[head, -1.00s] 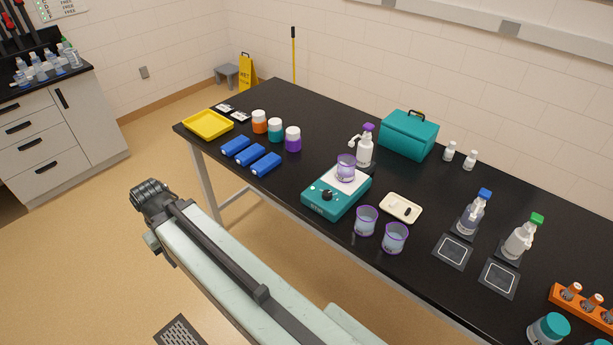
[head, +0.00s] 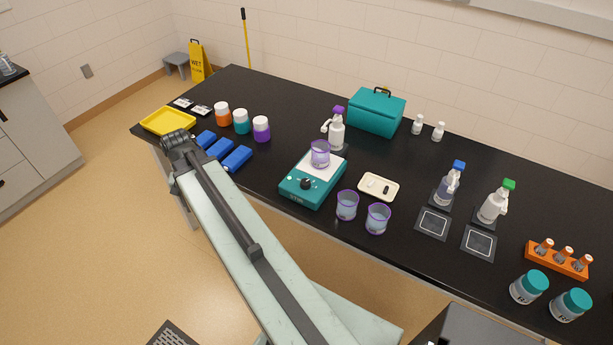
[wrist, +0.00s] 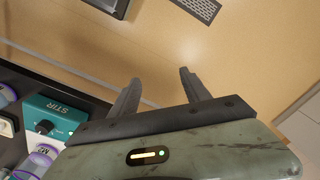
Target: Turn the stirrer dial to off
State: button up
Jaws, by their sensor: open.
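The teal stirrer (head: 313,179) with a white top stands near the front edge of the black table. My gripper (wrist: 160,80) is open and empty over the floor, apart from the stirrer. In the head view my arm's end is left of the stirrer, and the fingers are hidden.
Two purple-rimmed beakers (head: 347,205) stand right of the stirrer, by a cream tray (head: 378,187). A purple-capped bottle (head: 336,131) is behind it. Blue blocks (head: 221,150) lie to its left. The table's front edge lies between my arm and the stirrer.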

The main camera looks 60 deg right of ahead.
jog(key=s+d+r+m+p, duration=0.1)
jog(key=s+d+m, duration=0.3)
jog(key=d, duration=0.4)
jog(key=s+d+r+m, duration=0.1)
jog(key=s+d+m, duration=0.25)
jog(key=d, duration=0.45)
jog(key=m+p, duration=0.1)
jog(key=m, duration=0.7)
send_over(306, 182)
jog(key=shift+s+r+n, duration=0.15)
jog(key=shift+r+n, duration=0.1)
jog(key=shift+r, duration=0.1)
jog(key=f+b, duration=0.8)
jog(key=shift+w, duration=0.25)
jog(key=shift+r, duration=0.1)
